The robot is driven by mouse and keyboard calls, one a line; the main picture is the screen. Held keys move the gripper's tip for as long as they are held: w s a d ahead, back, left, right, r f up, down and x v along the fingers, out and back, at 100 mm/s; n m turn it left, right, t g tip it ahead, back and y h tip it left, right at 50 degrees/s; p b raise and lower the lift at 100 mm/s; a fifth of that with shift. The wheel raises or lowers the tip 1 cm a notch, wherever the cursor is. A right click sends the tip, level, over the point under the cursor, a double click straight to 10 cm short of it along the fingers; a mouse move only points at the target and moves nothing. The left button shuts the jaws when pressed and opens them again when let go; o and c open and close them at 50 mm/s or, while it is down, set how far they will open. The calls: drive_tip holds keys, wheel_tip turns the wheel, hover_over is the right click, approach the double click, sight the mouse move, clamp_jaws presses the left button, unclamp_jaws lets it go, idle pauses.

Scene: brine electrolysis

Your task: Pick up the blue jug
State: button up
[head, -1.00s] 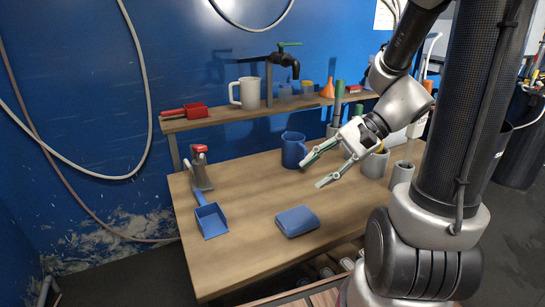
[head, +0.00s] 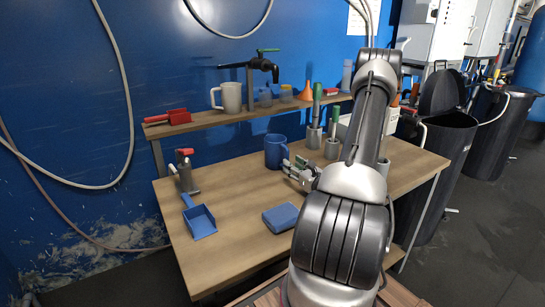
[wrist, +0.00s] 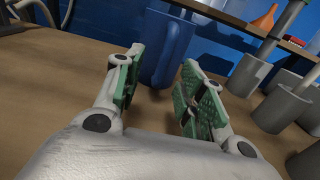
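The blue jug (head: 276,151) stands upright at the back of the wooden table in the head view. Whether a fingertip touches the jug I cannot tell.
Grey holders (wrist: 282,108) with upright rods stand close on the right. A blue box (head: 281,217) and blue dustpan (head: 200,221) lie nearer the front. A raised shelf (head: 200,123) behind holds a white mug (head: 229,97) and an orange funnel (head: 305,93).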

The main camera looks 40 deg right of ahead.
sight(288, 159)
drive_tip(key=w, duration=0.4)
drive_tip(key=w+d, duration=0.1)
drive_tip(key=w, duration=0.1)
drive_tip(key=shift+r, duration=0.15)
clamp_jaws()
